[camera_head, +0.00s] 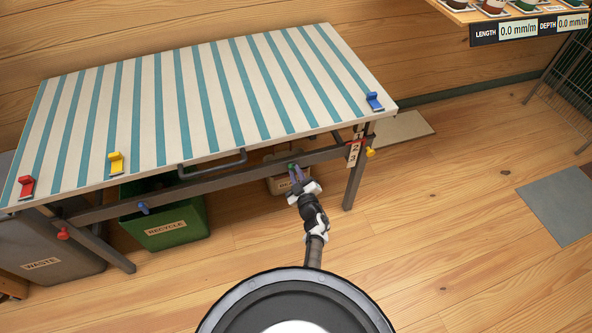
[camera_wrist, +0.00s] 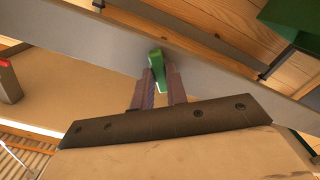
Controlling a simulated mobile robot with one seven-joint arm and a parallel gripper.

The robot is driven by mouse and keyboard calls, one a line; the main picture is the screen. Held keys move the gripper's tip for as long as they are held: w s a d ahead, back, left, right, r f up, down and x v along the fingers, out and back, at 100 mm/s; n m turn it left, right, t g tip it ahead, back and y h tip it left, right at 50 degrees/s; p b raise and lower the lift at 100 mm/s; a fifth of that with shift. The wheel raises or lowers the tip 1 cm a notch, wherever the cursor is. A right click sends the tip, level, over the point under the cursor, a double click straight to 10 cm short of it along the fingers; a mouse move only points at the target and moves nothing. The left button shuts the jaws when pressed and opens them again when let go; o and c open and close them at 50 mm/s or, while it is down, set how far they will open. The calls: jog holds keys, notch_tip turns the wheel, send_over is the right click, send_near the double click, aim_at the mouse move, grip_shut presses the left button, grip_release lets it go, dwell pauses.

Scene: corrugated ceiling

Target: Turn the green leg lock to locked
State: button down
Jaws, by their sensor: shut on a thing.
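The green leg lock (camera_wrist: 156,62) shows in the wrist view as a small green lever against the grey table rail (camera_wrist: 215,72). My gripper (camera_wrist: 158,82) is shut on it, with one finger on each side. In the head view my gripper (camera_head: 294,174) is at the rail below the table's front edge. There the lock (camera_head: 291,165) is mostly hidden by the fingers. The striped folding table (camera_head: 165,100) stands upright on its legs. I cannot tell from these views whether the lock is at its locked position.
Other locks are blue (camera_head: 143,208), red (camera_head: 63,233) and yellow (camera_head: 370,152). Red (camera_head: 26,186), yellow (camera_head: 116,162) and blue (camera_head: 374,101) clips sit on the tabletop edge. A green recycle bin (camera_head: 165,225) and waste bin (camera_head: 45,265) stand below.

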jog(key=shift+m+p, duration=1.4)
jog(key=shift+m, duration=2.1)
jog(key=c, duration=1.4)
grip_release()
jog(key=shift+s, duration=0.1)
jog(key=p+v, duration=0.2)
jog(key=v, duration=1.1)
jog(key=shift+s, duration=0.3)
jog(key=shift+d, duration=0.15)
